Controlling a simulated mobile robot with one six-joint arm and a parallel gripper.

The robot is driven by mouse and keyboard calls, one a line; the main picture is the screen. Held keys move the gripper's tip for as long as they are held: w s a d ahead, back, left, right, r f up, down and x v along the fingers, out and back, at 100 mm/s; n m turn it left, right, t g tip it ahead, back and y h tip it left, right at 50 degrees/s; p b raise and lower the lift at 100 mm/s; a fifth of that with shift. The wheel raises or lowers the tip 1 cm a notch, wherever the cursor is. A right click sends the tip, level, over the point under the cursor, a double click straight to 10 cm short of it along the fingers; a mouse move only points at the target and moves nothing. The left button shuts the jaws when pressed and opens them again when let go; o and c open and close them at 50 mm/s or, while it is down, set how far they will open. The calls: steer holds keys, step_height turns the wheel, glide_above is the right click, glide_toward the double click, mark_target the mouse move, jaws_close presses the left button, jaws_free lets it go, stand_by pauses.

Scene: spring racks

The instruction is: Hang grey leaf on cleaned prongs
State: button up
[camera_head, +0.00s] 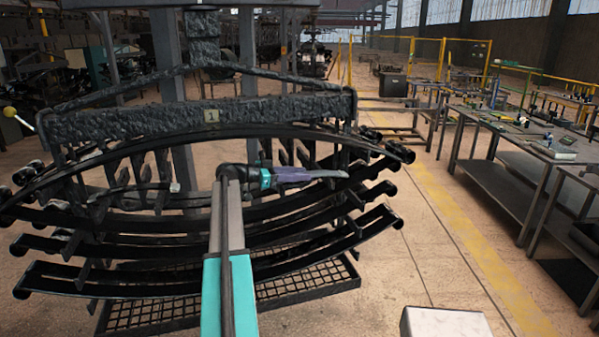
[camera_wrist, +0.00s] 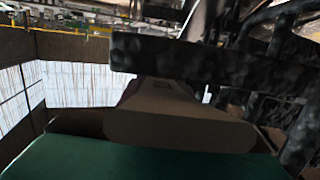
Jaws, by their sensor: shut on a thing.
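My gripper (camera_head: 318,174) is in front of the rack, below its top beam, and points right. A teal ring and a violet-grey body lead to its pale tip. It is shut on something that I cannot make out. In the wrist view, a broad brown-grey part (camera_wrist: 180,130) runs up behind a dark, lumpy bar (camera_wrist: 210,62). Several long, dark curved leaves lie across the rack; one arched leaf (camera_head: 215,131) crosses just under the beam, and a lower one (camera_head: 200,283) bows downward. I cannot tell which leaf is the grey one. Dark prongs (camera_head: 160,165) show partly behind my arm.
The rough black rack beam (camera_head: 130,122) carries a plate marked 1. A mesh tray (camera_head: 310,285) lies low under the leaves. Metal benches (camera_head: 500,150) stand at right. The floor between rack and benches is clear, with a yellow stripe. A pale box (camera_head: 445,322) is at the bottom.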

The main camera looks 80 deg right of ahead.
steer(key=shift+f, duration=0.2)
stand_by(0.3)
steer(key=o, duration=1.3)
steer(key=shift+a, duration=0.1)
steer(key=shift+f, duration=0.1)
steer(key=shift+f, duration=0.1)
steer(key=shift+w, duration=0.1)
steer(key=b+v, duration=0.4)
steer(key=v, duration=0.9)
steer(key=shift+w+a, duration=0.1)
steer(key=shift+w, duration=0.15)
